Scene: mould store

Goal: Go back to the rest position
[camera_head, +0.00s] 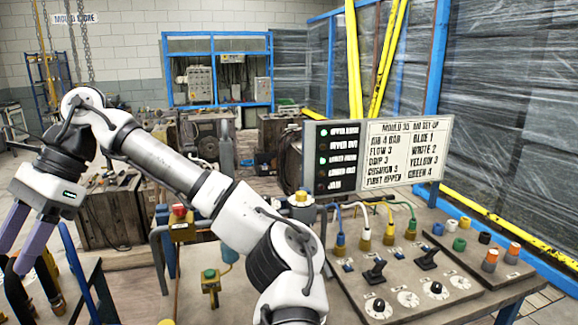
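My gripper (14,260) is at the far left of the head view, pointing down above the front-left bench. Its two purple-grey fingers stand apart with a gap between them, and I see nothing held there. My white and black arm reaches from the bottom middle up to the left, bent at the elbow, with the wrist hanging down. Dark handles or hoses (18,292) show just below the fingertips; I cannot tell whether they touch.
A control bench (456,306) with coloured plugs, levers and dials stands at the right. Its sign board (408,152) reads "MOULD 35 DIO SET UP". A yellow box with a red button (179,211) is behind my arm. Blue frames and yellow bars (490,212) line the right side.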

